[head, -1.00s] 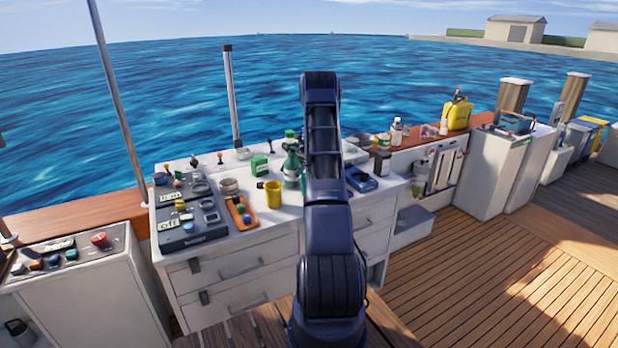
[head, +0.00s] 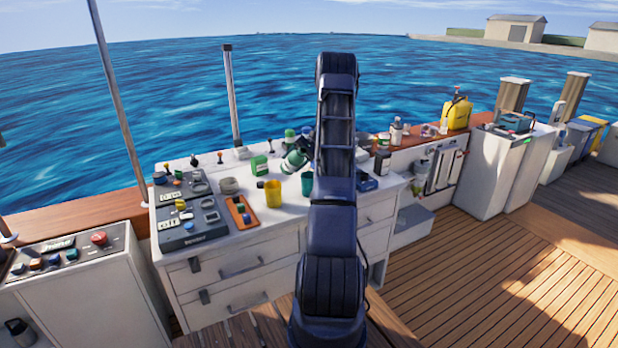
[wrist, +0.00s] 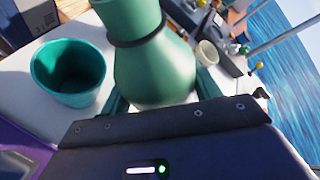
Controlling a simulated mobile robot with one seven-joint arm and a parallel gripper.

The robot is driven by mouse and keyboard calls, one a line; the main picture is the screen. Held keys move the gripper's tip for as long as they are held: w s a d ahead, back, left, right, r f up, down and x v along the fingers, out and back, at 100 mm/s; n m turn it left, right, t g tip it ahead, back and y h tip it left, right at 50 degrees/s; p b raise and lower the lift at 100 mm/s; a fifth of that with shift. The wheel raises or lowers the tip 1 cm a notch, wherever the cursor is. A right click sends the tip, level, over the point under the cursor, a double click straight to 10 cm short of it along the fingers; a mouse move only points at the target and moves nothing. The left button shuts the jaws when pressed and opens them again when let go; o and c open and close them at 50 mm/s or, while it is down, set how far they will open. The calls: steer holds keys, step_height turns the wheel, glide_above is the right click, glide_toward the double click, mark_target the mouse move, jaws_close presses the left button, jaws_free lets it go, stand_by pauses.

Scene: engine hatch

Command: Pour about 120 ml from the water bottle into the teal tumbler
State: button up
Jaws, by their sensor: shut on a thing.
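The green water bottle (head: 296,157) is tilted above the white counter in the head view. In the wrist view the bottle (wrist: 150,62) fills the middle, with a dark band round its neck. My gripper (wrist: 163,95) is shut on the bottle's body; in the head view my arm hides it. The teal tumbler (head: 307,184) stands upright on the counter, just in front of the bottle. In the wrist view the tumbler (wrist: 68,74) is left of the bottle and apart from it, its mouth open. I see no stream of water, and the tumbler's fill level is unclear.
A yellow mug (head: 272,193) and an orange tray (head: 241,212) stand left of the tumbler. A green-labelled box (head: 259,166) and a grey round container (head: 229,186) are behind them. A dark bottle (head: 383,162) is right of my arm.

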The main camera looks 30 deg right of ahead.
mark_target(286, 170)
steer(key=f, duration=0.1)
steer(key=f+n+t, duration=0.1)
steer(key=f, duration=0.1)
steer(key=shift+w+a+n+y, duration=0.15)
steer(key=shift+w+n+y, duration=0.15)
steer(key=shift+w+y, duration=0.1)
steer(key=shift+w+f+n+t, duration=0.1)
steer(key=shift+w+n+t, duration=0.15)
steer(key=shift+n+t, duration=0.3)
steer(key=shift+w+a+r+n+t+y, duration=0.15)
steer(key=shift+r+n+t+y, duration=0.3)
steer(key=shift+r+n, duration=0.3)
steer(key=shift+s+r+n+t+y, duration=0.3)
steer(key=shift+s+r+n, duration=0.1)
steer(key=shift+r, duration=0.4)
steer(key=shift+r+n+t+y+p, duration=0.3)
steer(key=shift+r+n, duration=0.2)
steer(key=shift+n, duration=0.1)
steer(key=shift+s, duration=0.1)
steer(key=shift+w+n, duration=0.3)
steer(key=shift+n, duration=0.1)
steer(key=shift+f+t+p, duration=0.1)
steer(key=shift+t+p, duration=0.2)
